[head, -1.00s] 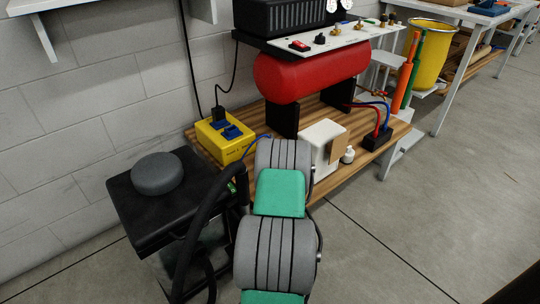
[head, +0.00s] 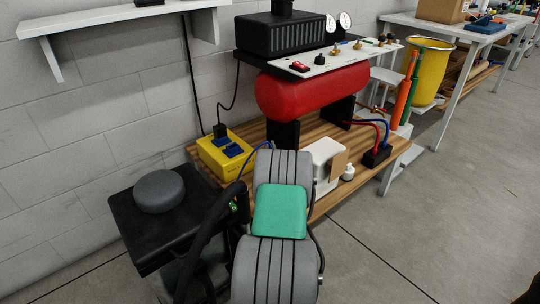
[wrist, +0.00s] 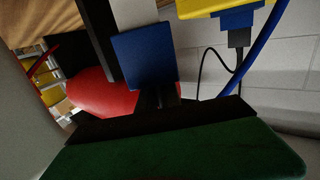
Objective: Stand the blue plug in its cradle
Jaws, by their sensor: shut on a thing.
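In the wrist view, my gripper (wrist: 157,98) has dark fingers, partly in shadow, shut on the blue plug (wrist: 143,55), a blue square-faced block. The plug is held up clear of the yellow box (wrist: 208,6), and a blue cable (wrist: 257,48) runs past on the right. In the head view my own arm hides the gripper and plug. The yellow box (head: 213,158) stands at the left end of the wooden bench and has blue fittings and a black plug on top. I cannot tell which thing is the cradle.
The red tank (head: 310,92) stands on black legs over the wooden bench (head: 330,194). A white box (head: 322,155), a small white bottle (head: 348,172) and a black block with hoses (head: 377,154) are right of my arm. A black stand (head: 140,232) is at left. Floor at right is clear.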

